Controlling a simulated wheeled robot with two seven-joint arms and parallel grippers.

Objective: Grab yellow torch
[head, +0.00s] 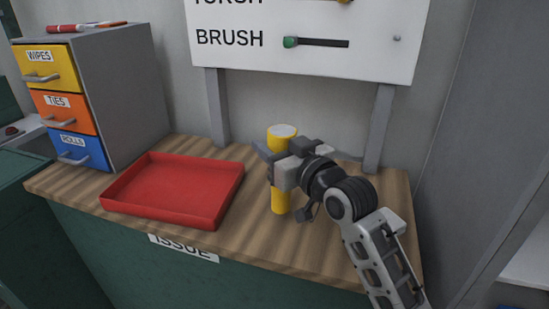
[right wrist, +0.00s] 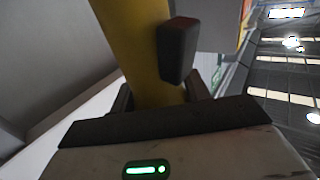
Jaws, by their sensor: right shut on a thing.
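The yellow torch (head: 281,201) stands upright on the wooden counter, to the right of the red tray. Its wide pale top (head: 283,131) shows above my gripper, and its lower body shows below. My right gripper (head: 272,165) comes in from the right and is shut on the torch around its middle. In the right wrist view the yellow torch body (right wrist: 135,45) rises close in front of the gripper, with one dark finger (right wrist: 177,50) against its side. I cannot tell whether the torch's base touches the counter. My left gripper is not in view.
An empty red tray (head: 172,188) lies on the wooden counter (head: 255,245). A grey cabinet (head: 115,95) with labelled drawers stands at the left, with a red tool (head: 75,28) on top. A board (head: 300,55) on two posts stands behind, holding a green-headed brush (head: 315,43).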

